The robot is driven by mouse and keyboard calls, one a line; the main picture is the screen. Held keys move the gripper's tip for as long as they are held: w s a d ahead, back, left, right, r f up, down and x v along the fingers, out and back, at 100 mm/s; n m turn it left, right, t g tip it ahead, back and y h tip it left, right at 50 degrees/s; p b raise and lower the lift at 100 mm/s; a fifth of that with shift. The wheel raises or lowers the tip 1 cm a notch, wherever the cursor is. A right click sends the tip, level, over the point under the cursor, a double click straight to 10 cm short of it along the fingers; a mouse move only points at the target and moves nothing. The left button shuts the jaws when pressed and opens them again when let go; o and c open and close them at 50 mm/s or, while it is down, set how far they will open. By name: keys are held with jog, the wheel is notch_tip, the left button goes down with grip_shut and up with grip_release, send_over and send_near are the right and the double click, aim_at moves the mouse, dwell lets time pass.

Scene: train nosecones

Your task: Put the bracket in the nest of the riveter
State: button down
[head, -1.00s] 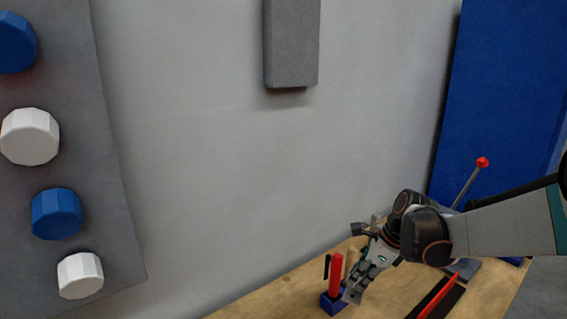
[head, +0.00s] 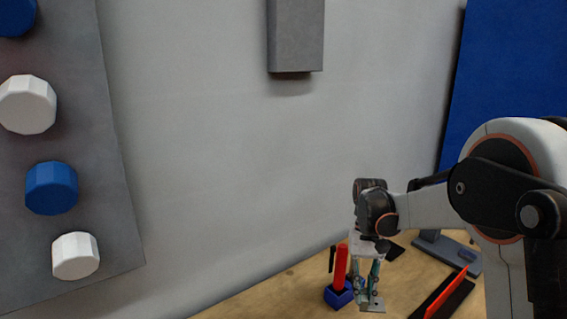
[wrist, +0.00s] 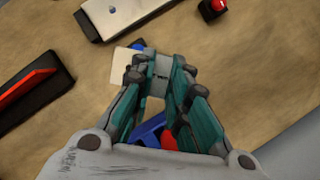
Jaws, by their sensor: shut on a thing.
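My gripper (head: 367,297) points down over the bench and is shut on the bracket, a small grey metal piece (head: 375,304). In the wrist view the fingertips (wrist: 161,72) close on its grey part, and a pale flat plate (wrist: 122,66), seemingly part of it, shows to their left. I cannot tell whether the bracket touches the bench. My arm hides much of the riveter. I cannot make out the nest.
A blue holder (head: 339,297) with a red-handled tool (head: 340,266) stands just left of my gripper. A black tray with a red strip (head: 444,296) lies to the right. A small black-and-red object (wrist: 212,8) shows in the wrist view. A grey wall rises behind.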

jog(key=shift+f+n+h, duration=0.1)
jog(key=shift+n+h, duration=0.2)
jog(key=shift+n, duration=0.5)
